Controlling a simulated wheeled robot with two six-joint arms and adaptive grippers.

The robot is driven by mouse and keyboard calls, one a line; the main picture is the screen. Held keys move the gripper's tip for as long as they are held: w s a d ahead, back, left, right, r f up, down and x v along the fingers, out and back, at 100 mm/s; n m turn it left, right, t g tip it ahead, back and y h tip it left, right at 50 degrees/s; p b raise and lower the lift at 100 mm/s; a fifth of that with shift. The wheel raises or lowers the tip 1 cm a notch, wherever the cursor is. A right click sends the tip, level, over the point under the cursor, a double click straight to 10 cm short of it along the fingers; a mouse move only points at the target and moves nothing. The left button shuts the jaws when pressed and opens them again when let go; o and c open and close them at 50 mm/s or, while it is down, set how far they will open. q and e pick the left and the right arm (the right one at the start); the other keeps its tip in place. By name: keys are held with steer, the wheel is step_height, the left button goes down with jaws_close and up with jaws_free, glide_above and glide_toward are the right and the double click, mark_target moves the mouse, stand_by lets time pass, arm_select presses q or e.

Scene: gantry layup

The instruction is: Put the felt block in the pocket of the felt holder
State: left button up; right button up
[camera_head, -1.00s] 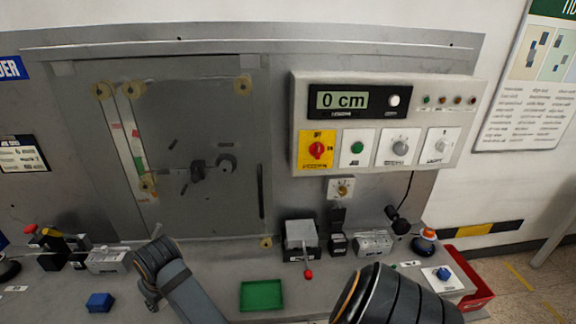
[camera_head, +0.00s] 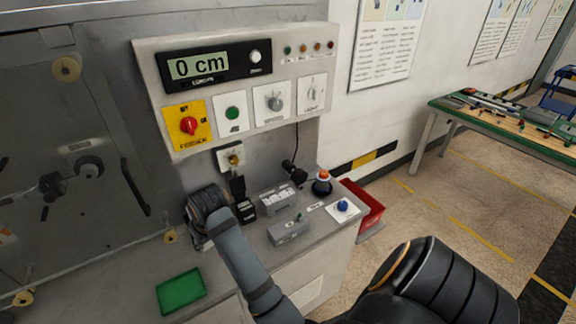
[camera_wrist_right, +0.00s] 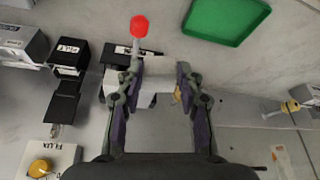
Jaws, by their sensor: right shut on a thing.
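In the right wrist view my right gripper (camera_wrist_right: 158,82) is shut on a pale grey block (camera_wrist_right: 158,72), which I take to be the felt block. A lever with a red knob (camera_wrist_right: 139,27) stands just beyond the fingertips, with dark parts of its device beside the left finger. Whether the block touches this device is hidden. A black box with an open lid (camera_wrist_right: 70,55) lies to the left; in the head view (camera_head: 243,208) it is beside my right wrist. I cannot tell which is the felt holder. In the head view my wrist hides the fingertips. My left gripper is out of view.
A green tray (camera_head: 181,291) lies on the bench left of my right arm. Grey boxes (camera_head: 288,232), a red-topped button (camera_head: 323,182) and a blue knob (camera_head: 343,206) stand right of it. A control panel (camera_head: 240,85) overhangs the bench.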

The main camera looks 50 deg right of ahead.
steer(key=d, duration=0.3)
steer(key=shift+s+d+r+m, duration=0.1)
steer(key=shift+s+r+m, duration=0.1)
steer(key=shift+m, duration=0.1)
steer(key=s+d+r+m+h, duration=0.1)
steer(key=d+r, duration=0.1)
steer(key=d, duration=0.4)
steer(key=s+d+r+m, duration=0.1)
steer(key=s+d+r, duration=0.15)
steer(key=d, duration=0.35)
steer(key=p, duration=0.3)
glide_toward(246, 208)
steer(key=shift+w+d+f+p, duration=0.2)
steer(key=shift+w+f+p, duration=0.3)
steer(key=shift+w, duration=0.45)
steer(key=shift+w+f, duration=0.1)
steer(key=shift+f, duration=0.35)
step_height(246, 208, down, 2)
steer(key=shift+f+p, duration=0.15)
steer(key=shift+p, duration=0.65)
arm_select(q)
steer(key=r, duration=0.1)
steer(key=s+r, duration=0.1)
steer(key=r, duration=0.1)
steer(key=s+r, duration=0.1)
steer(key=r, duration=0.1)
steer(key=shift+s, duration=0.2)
arm_select(e)
steer(key=shift+f, duration=0.25)
